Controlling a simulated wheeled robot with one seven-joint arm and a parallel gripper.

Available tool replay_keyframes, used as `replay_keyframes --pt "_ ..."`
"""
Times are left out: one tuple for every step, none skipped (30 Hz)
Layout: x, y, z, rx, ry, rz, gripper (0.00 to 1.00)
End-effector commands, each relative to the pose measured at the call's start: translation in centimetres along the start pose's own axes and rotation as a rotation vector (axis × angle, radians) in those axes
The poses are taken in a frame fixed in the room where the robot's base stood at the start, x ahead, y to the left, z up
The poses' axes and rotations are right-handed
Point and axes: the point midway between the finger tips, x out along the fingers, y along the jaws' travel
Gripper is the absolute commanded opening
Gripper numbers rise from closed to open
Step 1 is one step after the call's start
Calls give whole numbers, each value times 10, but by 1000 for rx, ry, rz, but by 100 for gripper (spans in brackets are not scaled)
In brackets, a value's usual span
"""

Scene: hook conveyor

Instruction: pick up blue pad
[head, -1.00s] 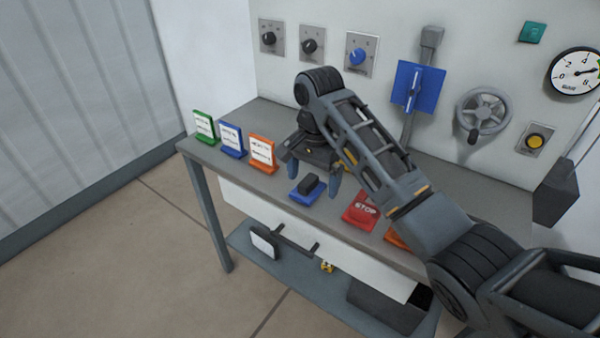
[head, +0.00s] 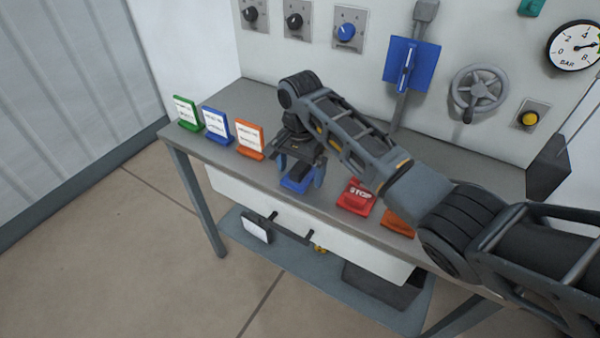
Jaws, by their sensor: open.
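The blue pad (head: 295,185) lies on the grey table near its front edge, with a black block-shaped grip (head: 299,172) on top. My gripper (head: 301,176) is directly over it, pointing down and open. One finger shows on each side of the black grip, apart from it as far as I can see. The gripper body hides the back part of the pad.
Green (head: 187,113), blue (head: 216,124) and orange (head: 250,139) sign stands are left of my gripper. A red STOP pad (head: 355,197) and an orange pad (head: 397,222) lie to the right. The wall panel with knobs and a handwheel (head: 480,93) rises behind.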

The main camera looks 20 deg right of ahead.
Motion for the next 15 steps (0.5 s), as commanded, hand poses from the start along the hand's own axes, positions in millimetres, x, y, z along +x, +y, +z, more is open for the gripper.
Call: replay_keyframes --pt "1 0 0 0 0 0 100" --pt "1 0 0 0 0 0 100" --pt "1 0 0 0 0 0 100" --pt "1 0 0 0 0 0 100" --pt "1 0 0 0 0 0 100" --pt "1 0 0 0 0 0 100" --pt "1 0 0 0 0 0 97" --pt "1 0 0 -1 0 0 94" --pt "1 0 0 -1 0 0 90" --pt "1 0 0 -1 0 0 88" --pt "1 0 0 -1 0 0 85" --pt "1 0 0 -1 0 0 81" --pt "1 0 0 -1 0 0 78" --pt "1 0 0 -1 0 0 75" --pt "1 0 0 -1 0 0 71"
